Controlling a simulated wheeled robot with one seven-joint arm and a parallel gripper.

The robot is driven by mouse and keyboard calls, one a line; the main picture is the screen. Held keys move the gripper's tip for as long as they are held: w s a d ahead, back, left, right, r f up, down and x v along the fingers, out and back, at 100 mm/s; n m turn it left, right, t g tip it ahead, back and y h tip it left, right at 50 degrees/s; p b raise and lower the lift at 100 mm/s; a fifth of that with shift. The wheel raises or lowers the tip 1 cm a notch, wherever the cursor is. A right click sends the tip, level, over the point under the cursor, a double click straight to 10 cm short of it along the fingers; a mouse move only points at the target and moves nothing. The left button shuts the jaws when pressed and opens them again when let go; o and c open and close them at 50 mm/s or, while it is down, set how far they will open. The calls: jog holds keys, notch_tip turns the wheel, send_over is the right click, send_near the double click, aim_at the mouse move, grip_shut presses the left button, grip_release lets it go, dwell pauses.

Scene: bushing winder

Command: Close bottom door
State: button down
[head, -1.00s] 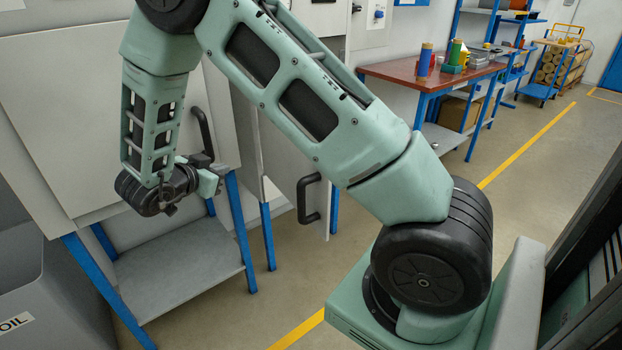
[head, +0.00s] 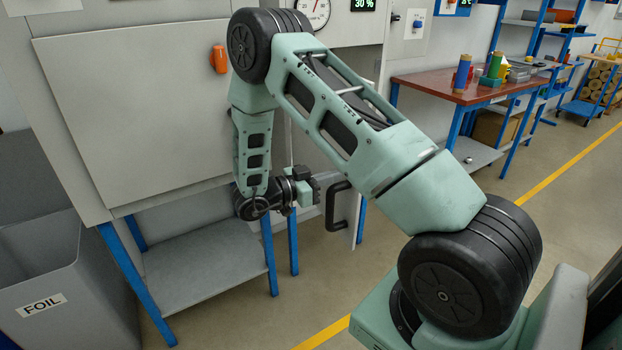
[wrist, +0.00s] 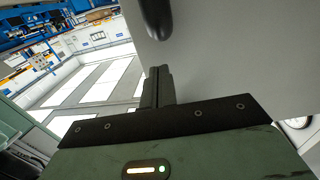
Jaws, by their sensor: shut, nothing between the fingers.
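The bottom door (head: 354,205) is a light grey panel with a black bar handle (head: 333,206). It stands swung out from the cabinet, right of my gripper in the head view; most of it is hidden behind my arm. My gripper (head: 314,190) is just left of the handle, its fingers small and dark there. In the wrist view the fingers of my gripper (wrist: 158,84) are together and empty. A grey panel (wrist: 225,55) lies behind them, with the end of a black handle (wrist: 155,18) above. I cannot tell whether the fingers touch the panel.
A large closed grey panel (head: 130,100) fills the left, with an orange part (head: 219,59) on it. A shelf (head: 205,262) on blue legs stands below. A grey foil bin (head: 75,275) is at lower left. A red-topped workbench (head: 440,88) stands right; the floor before it is clear.

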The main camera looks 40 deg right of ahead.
aim_at(342, 187)
jog(key=shift+p+x, duration=0.35)
jog(key=shift+x, duration=1.5)
